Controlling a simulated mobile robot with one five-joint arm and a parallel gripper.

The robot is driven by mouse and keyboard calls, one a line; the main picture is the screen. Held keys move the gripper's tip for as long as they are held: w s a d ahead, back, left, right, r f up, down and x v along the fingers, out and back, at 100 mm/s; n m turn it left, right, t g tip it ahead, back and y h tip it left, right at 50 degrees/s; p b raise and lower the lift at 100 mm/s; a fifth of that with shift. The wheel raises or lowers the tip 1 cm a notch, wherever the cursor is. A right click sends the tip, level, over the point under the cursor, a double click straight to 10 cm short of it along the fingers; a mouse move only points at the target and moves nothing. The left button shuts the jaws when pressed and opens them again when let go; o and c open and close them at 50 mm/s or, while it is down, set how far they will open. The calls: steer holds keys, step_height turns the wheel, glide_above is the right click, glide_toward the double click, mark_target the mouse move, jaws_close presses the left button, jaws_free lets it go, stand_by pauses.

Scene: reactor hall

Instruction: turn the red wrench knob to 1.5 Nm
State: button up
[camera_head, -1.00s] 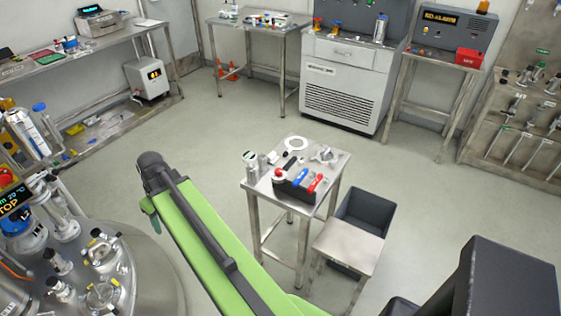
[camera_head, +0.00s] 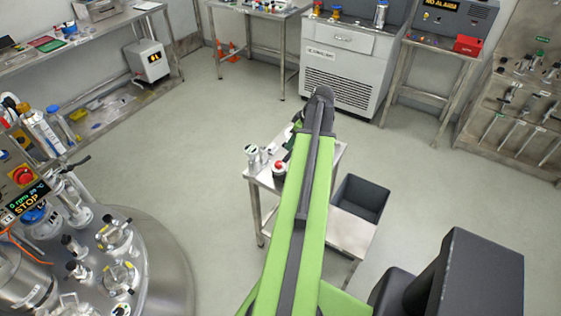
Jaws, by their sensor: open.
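The small steel table (camera_head: 264,183) stands in the middle of the floor, largely covered by my green arm. The red wrench and its knob are hidden now behind the arm; the dark rack with red and blue handles is also covered. A red-topped round item (camera_head: 279,167) shows at the table's left front, just left of the arm. My arm reaches forward over the table, its dark joint beyond the table's far edge.
A round steel vessel lid with fittings (camera_head: 165,262) is at lower left. Benches and a white cabinet (camera_head: 345,75) line the back. Floor between is clear.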

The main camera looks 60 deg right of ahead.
mark_target(279, 163)
steer(key=b+x, duration=1.5)
steer(key=x, duration=0.2)
steer(key=shift+s, duration=0.1)
steer(key=shift+r, duration=0.1)
steer(key=shift+c, duration=0.4)
